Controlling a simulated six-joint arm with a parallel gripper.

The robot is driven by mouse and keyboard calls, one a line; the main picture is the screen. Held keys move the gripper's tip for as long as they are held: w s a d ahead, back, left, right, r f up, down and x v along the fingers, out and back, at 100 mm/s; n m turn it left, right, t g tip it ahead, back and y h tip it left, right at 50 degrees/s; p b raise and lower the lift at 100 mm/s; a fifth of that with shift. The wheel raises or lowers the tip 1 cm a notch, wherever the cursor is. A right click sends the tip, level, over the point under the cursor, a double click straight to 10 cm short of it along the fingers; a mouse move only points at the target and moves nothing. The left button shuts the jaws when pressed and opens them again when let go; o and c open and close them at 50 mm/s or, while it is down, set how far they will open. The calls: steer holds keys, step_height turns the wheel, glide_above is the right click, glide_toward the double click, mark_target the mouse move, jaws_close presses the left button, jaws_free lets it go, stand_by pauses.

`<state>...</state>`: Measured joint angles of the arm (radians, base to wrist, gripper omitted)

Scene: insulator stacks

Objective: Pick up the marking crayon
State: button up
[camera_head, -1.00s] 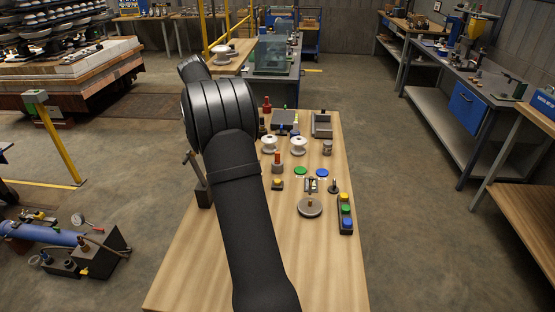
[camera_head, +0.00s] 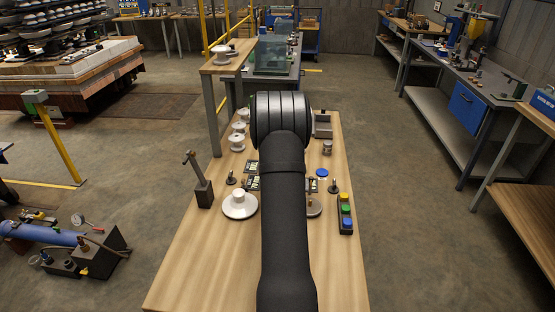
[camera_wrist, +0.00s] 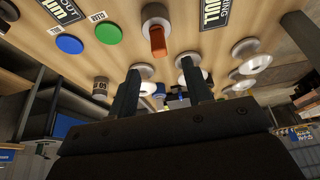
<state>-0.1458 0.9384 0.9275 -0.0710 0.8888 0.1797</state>
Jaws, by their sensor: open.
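In the wrist view an orange-brown stick-like piece (camera_wrist: 158,42), which looks like the marking crayon, stands at a grey round holder (camera_wrist: 156,16) on the wooden table. My gripper (camera_wrist: 161,80) is open, with its two dark fingers apart and nothing visibly held between them. The crayon shows beyond the fingertips, roughly in line with the gap; I cannot tell the exact distance. In the head view my arm hides the gripper and the crayon.
White spools (camera_wrist: 254,62) stand beside the right finger in the wrist view. Green (camera_wrist: 108,33) and blue (camera_wrist: 69,44) discs lie to the left. In the head view, a dark post (camera_head: 203,190), a white disc piece (camera_head: 239,206) and a button box (camera_head: 346,213) stand around my arm.

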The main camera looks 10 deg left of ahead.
steer(key=x, duration=0.8)
steer(key=shift+f, duration=0.1)
jaws_close()
